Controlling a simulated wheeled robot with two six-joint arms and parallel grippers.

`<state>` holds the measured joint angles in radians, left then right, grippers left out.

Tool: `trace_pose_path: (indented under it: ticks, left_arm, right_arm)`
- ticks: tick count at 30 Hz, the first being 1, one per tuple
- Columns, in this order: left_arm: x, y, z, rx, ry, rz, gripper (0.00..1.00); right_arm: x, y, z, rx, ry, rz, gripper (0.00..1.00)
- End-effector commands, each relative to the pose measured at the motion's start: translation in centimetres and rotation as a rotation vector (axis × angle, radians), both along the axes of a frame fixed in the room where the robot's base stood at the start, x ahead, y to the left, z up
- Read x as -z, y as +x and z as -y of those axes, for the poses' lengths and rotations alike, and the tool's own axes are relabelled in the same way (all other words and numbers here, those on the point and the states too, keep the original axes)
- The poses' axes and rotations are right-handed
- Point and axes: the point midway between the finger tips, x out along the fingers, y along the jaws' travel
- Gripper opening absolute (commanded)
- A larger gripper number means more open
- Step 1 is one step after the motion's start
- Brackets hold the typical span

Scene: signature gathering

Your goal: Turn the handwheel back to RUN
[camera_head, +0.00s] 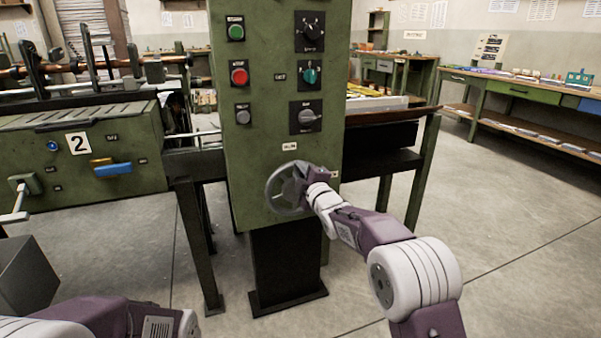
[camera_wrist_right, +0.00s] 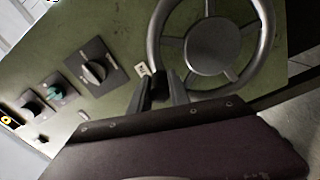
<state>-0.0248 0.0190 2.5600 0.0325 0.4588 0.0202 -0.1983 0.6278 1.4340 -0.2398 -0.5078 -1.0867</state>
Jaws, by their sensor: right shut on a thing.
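The grey handwheel (camera_head: 273,198) is on the lower front of the green control panel (camera_head: 262,135). My right gripper (camera_head: 303,176) is at the wheel's right upper rim and shut on it. In the right wrist view the fingers (camera_wrist_right: 166,88) close around the lower left rim of the handwheel (camera_wrist_right: 208,46), whose spokes and round hub show clearly. A small pale label (camera_head: 289,146) is above the wheel, and another is partly hidden beside the gripper; I cannot read them surely. My left arm shows at the bottom left, but its gripper is not visible.
Above the wheel are a green button (camera_head: 236,28), a red button (camera_head: 239,75) and several rotary knobs. A green machine unit (camera_head: 80,150) marked 2 stands left, with a blue handle (camera_head: 113,169). A workbench (camera_head: 500,90) is at the back right. The floor at right is clear.

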Motion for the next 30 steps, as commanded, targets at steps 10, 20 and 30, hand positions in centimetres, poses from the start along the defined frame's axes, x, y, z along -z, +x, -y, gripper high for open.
trace_pose_path:
  ticks: [10, 20, 30]
  left_arm:
    - [0.0, 0.0, 0.0, 0.000, 0.000, 0.000, 0.00]
    - [-0.4, 0.0, 0.0, 0.000, 0.000, 0.000, 0.00]
    - [-1.9, 0.0, 0.0, 0.000, 0.000, 0.000, 0.00]
  right_arm:
    - [0.2, 0.0, -0.1, -0.002, -0.001, -0.002, 0.44]
    - [-0.1, -1.1, 0.3, -0.001, 0.000, -0.003, 0.44]
    - [-0.1, -6.6, 2.1, 0.000, 0.000, -0.004, 0.44]
